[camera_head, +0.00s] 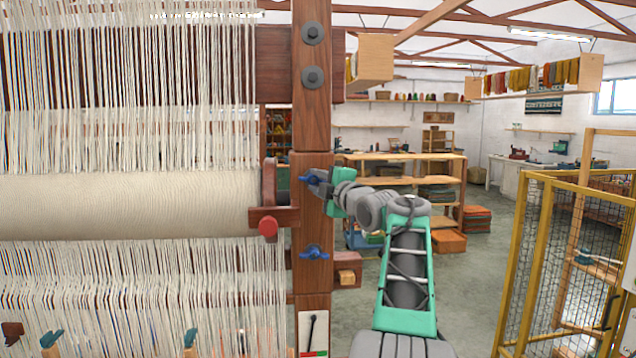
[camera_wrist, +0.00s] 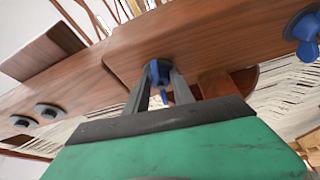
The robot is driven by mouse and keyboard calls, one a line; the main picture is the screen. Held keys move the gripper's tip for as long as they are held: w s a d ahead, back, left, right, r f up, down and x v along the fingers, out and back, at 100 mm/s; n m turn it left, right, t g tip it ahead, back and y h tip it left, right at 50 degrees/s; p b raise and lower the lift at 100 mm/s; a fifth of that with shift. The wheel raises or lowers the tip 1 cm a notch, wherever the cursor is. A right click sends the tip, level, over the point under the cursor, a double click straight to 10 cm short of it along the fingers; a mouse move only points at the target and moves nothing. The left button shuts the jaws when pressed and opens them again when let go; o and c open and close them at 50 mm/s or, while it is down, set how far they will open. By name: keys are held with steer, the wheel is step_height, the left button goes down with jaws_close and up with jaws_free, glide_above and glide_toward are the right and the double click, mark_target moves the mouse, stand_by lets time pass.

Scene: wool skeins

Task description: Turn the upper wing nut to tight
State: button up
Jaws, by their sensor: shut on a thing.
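The upper wing nut (camera_head: 309,179) is blue and sits on the front face of the loom's wooden post (camera_head: 313,225). My gripper (camera_head: 318,183) reaches it from the right and is shut on it. In the wrist view the same blue wing nut (camera_wrist: 159,72) shows between my two grey fingers (camera_wrist: 163,90), partly hidden by them. The lower wing nut (camera_head: 314,252), also blue, is on the same post below and apart from my gripper. It also shows at the right of the wrist view (camera_wrist: 305,36).
A red knob (camera_head: 268,227) on a wooden bracket is left of the post, beside the cloth roll (camera_head: 130,206). A small gauge plate (camera_head: 313,333) with a dark pointer is low on the post. A yellow mesh cage (camera_head: 540,260) stands at the right. Floor between is open.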

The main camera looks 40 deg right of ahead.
jaws_close()
